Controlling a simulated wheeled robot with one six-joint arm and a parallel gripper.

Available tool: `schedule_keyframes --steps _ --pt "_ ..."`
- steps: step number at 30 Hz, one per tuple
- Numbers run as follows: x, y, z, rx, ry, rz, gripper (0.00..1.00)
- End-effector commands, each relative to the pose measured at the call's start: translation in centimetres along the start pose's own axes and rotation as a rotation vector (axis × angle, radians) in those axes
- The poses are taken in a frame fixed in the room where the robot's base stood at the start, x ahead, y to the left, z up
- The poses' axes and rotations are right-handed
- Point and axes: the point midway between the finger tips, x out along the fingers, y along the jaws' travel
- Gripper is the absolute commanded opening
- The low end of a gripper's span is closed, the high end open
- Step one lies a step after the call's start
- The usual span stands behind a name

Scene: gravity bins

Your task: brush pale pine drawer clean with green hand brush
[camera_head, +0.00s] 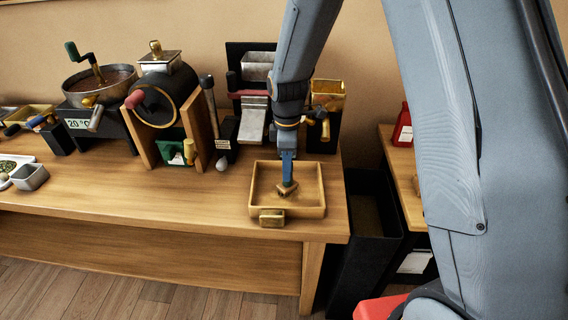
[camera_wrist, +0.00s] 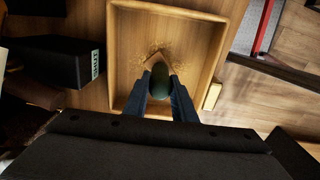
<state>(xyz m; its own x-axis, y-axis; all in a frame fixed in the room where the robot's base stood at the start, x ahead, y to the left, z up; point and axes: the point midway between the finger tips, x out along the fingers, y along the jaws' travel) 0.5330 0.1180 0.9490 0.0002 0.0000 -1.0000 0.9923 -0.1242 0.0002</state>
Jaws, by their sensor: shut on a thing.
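The pale pine drawer (camera_head: 316,212) is an open shallow tray on the right end of the wooden table. Its front carries a block handle (camera_head: 271,217). In the wrist view the drawer (camera_wrist: 214,55) lies under my gripper, and brown crumbs (camera_wrist: 177,52) lie on its floor around the brush. My gripper (camera_head: 288,179) points down into the drawer and is shut on the green hand brush (camera_wrist: 160,76). The brush's green handle sits between the fingers, and its brown head is low at the drawer floor. Whether the bristles touch the floor is hard to tell.
A drum machine (camera_head: 165,95), a bowl with a crank (camera_head: 98,85) and dispensers stand along the table's back. A small grey tray (camera_head: 30,177) sits far left. A dark bin (camera_head: 366,225) stands right of the table. The tabletop left of the drawer is clear.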

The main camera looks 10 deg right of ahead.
Motion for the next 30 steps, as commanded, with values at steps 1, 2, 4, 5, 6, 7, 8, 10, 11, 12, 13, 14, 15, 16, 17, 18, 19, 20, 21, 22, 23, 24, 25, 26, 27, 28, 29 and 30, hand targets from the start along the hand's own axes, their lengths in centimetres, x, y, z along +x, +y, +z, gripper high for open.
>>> schedule_keyframes --steps 1,2,4,5,6,7,8,10,11,12,13,14,15,16,17,18,19,20,21,22,23,24,25,26,27,28,29,30 --pt "0.0 0.0 0.0 0.0 0.0 0.001 0.0" --pt "0.0 0.0 0.0 0.0 0.0 0.001 0.0" --pt "0.0 0.0 0.0 0.0 0.0 0.001 0.0" --pt "0.0 0.0 0.0 0.0 0.0 0.001 0.0" --pt "0.0 0.0 0.0 0.0 0.0 0.001 0.0" --pt "0.0 0.0 0.0 0.0 0.0 0.001 0.0" --pt "0.0 0.0 0.0 0.0 0.0 0.0 0.0" --pt "0.0 -0.1 0.1 0.0 0.0 0.0 0.0" --pt "0.0 -0.1 0.1 0.0 0.0 0.0 0.0" --pt "0.0 -0.2 0.2 0.0 0.0 0.0 0.0" --pt "0.0 -0.3 0.3 0.0 0.0 0.0 0.0" --pt "0.0 -0.4 0.5 0.0 0.0 -0.001 0.0" --pt "0.0 -0.6 0.6 0.0 0.0 -0.001 0.0" --pt "0.0 -0.8 0.8 0.0 -0.001 -0.002 0.0" --pt "0.0 -0.9 0.9 0.0 -0.001 -0.002 0.0" --pt "0.0 -1.1 1.1 0.0 0.0 -0.001 0.0" --pt "0.0 -1.2 1.2 0.0 0.0 0.0 0.0" --pt "0.0 -1.3 1.3 0.0 0.0 0.0 0.0" --pt "0.0 -1.5 1.5 0.0 0.0 -0.001 0.0" --pt "0.1 -1.7 1.6 0.0 0.0 -0.001 0.0" --pt "0.1 -1.8 1.8 0.0 -0.001 -0.001 0.0" --pt "0.1 -2.0 1.9 0.0 0.0 -0.001 0.0" --pt "0.1 -2.1 2.1 0.0 0.0 0.0 0.0" --pt "0.1 -2.2 2.2 0.0 0.0 0.0 0.0" --pt "0.1 -2.3 2.3 0.0 0.0 0.0 0.0" --pt "0.1 -2.4 2.4 0.0 0.0 0.0 0.0" --pt "0.1 -2.4 2.4 0.0 0.0 0.0 0.0" --pt "0.2 -2.5 2.5 0.0 0.0 0.0 0.0"
